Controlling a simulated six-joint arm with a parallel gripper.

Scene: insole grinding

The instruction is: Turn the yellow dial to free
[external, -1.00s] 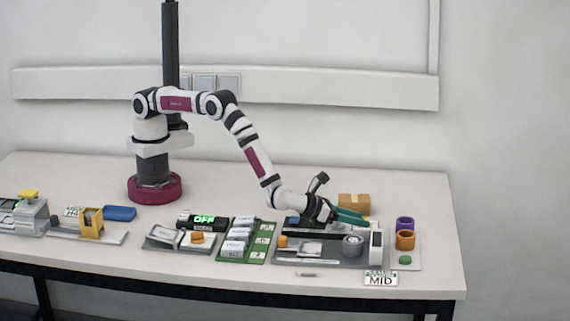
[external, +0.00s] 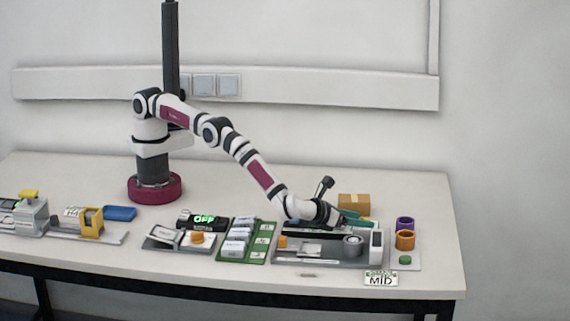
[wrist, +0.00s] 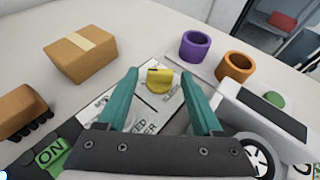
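The yellow dial (wrist: 160,84) sits on a pale printed plate (wrist: 150,112) in the wrist view. A raised yellow ridge shows on its top. The plate's lettering is only partly readable, so I cannot tell which label the dial points to. My gripper (wrist: 159,74) has its two teal fingers spread wide, one on each side of the dial, with clear space between each finger and the dial. It holds nothing. In the external view my gripper (external: 355,219) is low over the back of the right-hand station, and the dial cannot be made out there.
A cardboard box (wrist: 80,52) stands to the left. A purple ring (wrist: 195,45) and an orange ring (wrist: 236,66) stand to the right, near a green disc (wrist: 274,99). A white upright block (wrist: 262,110) is close to the right finger.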

